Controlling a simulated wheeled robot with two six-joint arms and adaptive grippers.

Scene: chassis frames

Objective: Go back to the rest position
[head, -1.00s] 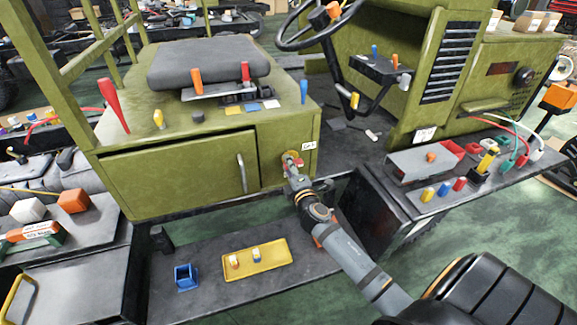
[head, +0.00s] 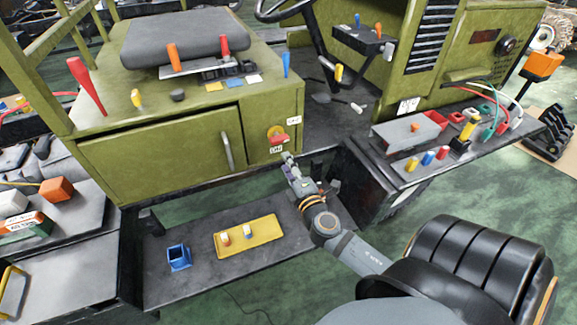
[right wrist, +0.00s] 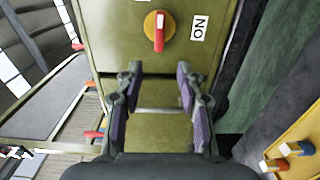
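My right gripper (head: 289,160) is just below and in front of a rotary switch (head: 277,135) on the green cabinet, apart from it. The right wrist view shows the gripper (right wrist: 160,95) open, with nothing between its fingers. My left gripper is in neither view.
The green cabinet (head: 160,157) has a closed door. Below it a grey shelf (head: 205,275) holds a yellow tray (head: 262,248) with small parts and a blue square cup (head: 178,258). A right-hand shelf (head: 385,160) carries several plugs and cables.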

